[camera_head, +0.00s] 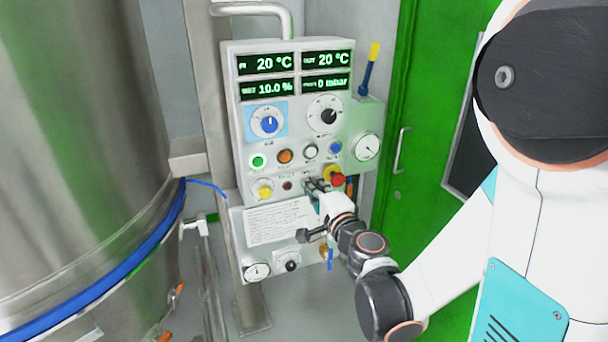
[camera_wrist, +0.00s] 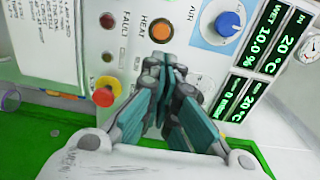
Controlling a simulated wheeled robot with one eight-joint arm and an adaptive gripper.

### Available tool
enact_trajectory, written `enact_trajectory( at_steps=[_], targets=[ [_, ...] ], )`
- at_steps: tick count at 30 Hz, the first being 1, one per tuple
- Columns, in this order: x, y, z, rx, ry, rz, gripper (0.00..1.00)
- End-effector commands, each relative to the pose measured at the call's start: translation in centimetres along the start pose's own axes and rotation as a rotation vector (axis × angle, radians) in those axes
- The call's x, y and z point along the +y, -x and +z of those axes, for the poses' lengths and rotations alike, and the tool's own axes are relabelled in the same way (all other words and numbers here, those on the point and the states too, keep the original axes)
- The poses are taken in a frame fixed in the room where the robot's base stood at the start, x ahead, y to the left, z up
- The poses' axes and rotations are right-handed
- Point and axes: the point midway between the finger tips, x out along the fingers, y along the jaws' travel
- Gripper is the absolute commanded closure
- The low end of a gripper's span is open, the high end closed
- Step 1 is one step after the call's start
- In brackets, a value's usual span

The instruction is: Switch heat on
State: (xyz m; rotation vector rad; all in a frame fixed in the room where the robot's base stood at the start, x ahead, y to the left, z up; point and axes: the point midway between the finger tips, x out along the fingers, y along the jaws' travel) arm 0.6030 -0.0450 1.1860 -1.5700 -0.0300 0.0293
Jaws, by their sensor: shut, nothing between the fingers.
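The orange round button (camera_head: 285,157) sits in the row of buttons on the control panel (camera_head: 235,180). It also shows in the wrist view (camera_wrist: 162,30), beside the word HEAT. My gripper (camera_head: 312,184) is in front of the panel, below and right of the orange button in the head view. In the wrist view my gripper (camera_wrist: 160,62) has its fingers together and empty, with the tips just short of the orange button in the picture. I cannot tell the exact gap to the panel. The fingers hide part of the button row.
A green button (camera_head: 258,161), a white button (camera_head: 310,151) and a blue button (camera_head: 335,147) share the row. A red emergency knob (camera_head: 336,178) is close to my gripper. Displays (camera_head: 268,63) read 20 °C, 10.0 % and 0 mbar. A steel vessel (camera_head: 80,120) stands left.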

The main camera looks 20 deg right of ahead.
Motion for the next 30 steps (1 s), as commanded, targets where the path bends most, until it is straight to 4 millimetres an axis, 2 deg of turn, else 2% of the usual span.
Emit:
enact_trajectory(
  at_steps=[18, 24, 30],
  targets=[
    [0.1, -11.0, 0.1, -0.001, 0.000, 0.000, 1.00],
    [0.1, -12.8, 0.0, -0.001, 0.000, 0.000, 1.00],
    [0.0, -13.1, 0.0, 0.000, 0.000, 0.000, 1.00]
  ],
)
